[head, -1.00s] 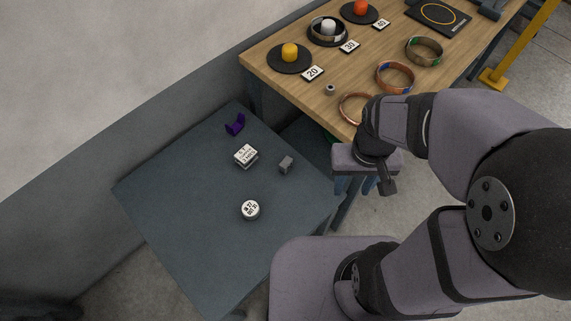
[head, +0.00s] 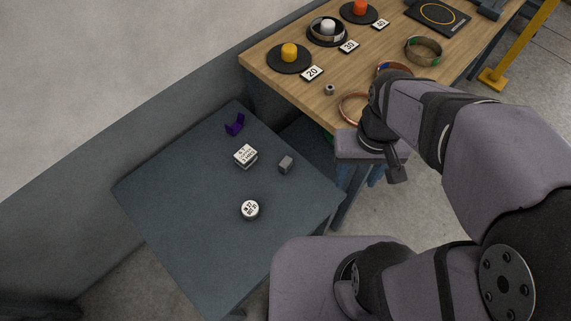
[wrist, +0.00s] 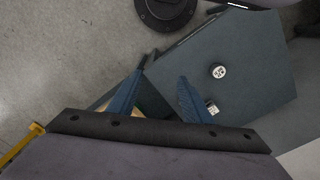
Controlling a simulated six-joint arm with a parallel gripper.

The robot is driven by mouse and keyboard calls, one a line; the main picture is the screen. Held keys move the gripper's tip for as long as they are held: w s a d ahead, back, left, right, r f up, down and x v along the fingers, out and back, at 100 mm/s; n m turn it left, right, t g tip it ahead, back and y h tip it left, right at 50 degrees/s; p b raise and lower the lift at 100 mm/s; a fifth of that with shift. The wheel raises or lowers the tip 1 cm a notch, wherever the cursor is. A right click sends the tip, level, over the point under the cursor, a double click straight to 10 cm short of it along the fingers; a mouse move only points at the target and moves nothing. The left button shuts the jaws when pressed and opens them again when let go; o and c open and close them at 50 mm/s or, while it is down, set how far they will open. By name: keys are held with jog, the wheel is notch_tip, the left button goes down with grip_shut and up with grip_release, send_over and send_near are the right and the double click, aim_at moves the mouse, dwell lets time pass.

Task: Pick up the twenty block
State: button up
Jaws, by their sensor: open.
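A small white block marked 20 (head: 312,73) lies on the wooden table (head: 280,80), in front of a yellow cylinder (head: 289,52) on a black disc. My gripper (head: 362,176) is beyond the near edge of the wooden table, to the lower right of the block and well apart from it. In the wrist view my gripper (wrist: 162,72) has its blue fingers spread with nothing between them. The 20 block cannot be made out in the wrist view.
Blocks marked 30 (head: 349,46) and 40 (head: 381,24) lie farther along. A small grey ring (head: 330,90) and copper rings (head: 353,107) are near the 20 block. The lower grey table (head: 190,230) holds a white block (head: 245,156), grey cube (head: 286,165), round white piece (head: 250,210) and purple piece (head: 235,124).

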jog(key=n+b, duration=0.1)
jog(key=n+t+h+b, duration=0.7)
jog(key=n+t+b, duration=0.55)
jog(key=n, duration=1.65)
send_over(286, 163)
jog(key=s+a+b, duration=0.2)
jog(key=s+a, duration=0.2)
jog(key=s, duration=0.1)
jog(key=g, duration=0.1)
jog(key=shift+m, duration=0.4)
jog(key=f, duration=2)
jog(key=f+p, duration=0.1)
jog(key=f, duration=1)
jog(key=shift+w+d, duration=0.15)
jog(key=shift+d, duration=0.25)
jog(key=shift+f, duration=0.55)
jog(key=shift+p+x, duration=0.4)
jog(key=shift+x, duration=3.25)
jog(key=shift+a+f, duration=0.1)
jog(key=shift+f, duration=0.1)
